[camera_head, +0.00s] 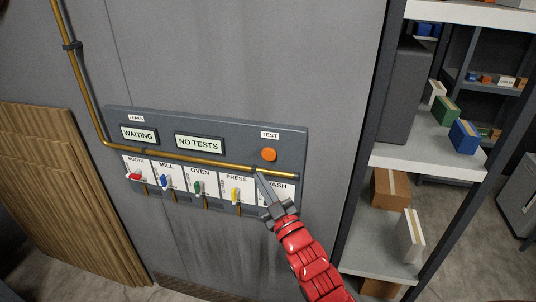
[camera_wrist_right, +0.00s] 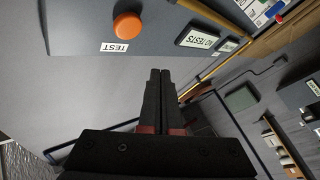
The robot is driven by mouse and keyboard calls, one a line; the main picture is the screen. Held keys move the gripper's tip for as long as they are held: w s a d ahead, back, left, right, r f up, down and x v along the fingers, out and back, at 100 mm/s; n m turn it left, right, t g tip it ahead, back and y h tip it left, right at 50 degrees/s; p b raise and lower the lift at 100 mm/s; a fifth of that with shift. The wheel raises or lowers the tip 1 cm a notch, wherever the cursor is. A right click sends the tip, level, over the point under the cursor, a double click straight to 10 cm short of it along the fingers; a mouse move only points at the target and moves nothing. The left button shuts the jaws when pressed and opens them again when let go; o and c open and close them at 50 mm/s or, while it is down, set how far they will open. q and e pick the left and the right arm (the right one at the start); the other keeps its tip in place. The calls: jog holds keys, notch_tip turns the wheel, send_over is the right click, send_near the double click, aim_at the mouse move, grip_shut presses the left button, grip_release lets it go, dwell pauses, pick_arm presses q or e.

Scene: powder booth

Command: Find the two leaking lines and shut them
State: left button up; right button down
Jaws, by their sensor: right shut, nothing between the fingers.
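A dark wall panel (camera_head: 288,140) carries a LEAKS display reading WAITING (camera_head: 139,134), a display reading NO TESTS (camera_head: 200,144) and an orange TEST button (camera_head: 269,154). Below a brass pipe (camera_head: 200,160) are labelled lines: BOOTH with a red handle (camera_head: 134,177) lying sideways, MILL with a blue handle (camera_head: 167,182), OVEN with a green one (camera_head: 198,188), PRESS with a yellow one (camera_head: 235,197), these three more upright. The WASH handle is hidden by my right gripper (camera_head: 260,176). That gripper is shut and empty, in front of WASH below the button, which also shows in the right wrist view (camera_wrist_right: 127,26).
Shelves (camera_head: 415,150) with several boxes stand to the right of the grey wall. Corrugated brown sheets (camera_head: 45,190) lean at the left.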

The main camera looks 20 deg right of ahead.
aim_at(263, 154)
jog(key=w+d+b, duration=0.1)
jog(key=w+d, duration=0.2)
jog(key=w, duration=0.2)
jog(key=shift+d, duration=0.2)
jog(key=shift+w, duration=0.15)
dwell(1.8)
jog(key=shift+w+d+b, duration=0.25)
jog(key=shift+b, duration=0.1)
jog(key=shift+w+d+b, duration=0.25)
jog(key=shift+w+b, duration=0.05)
jog(key=shift+w, duration=0.1)
dwell(0.7)
dwell(0.3)
jog(key=shift+s+a, duration=0.45)
jog(key=shift+s, duration=0.3)
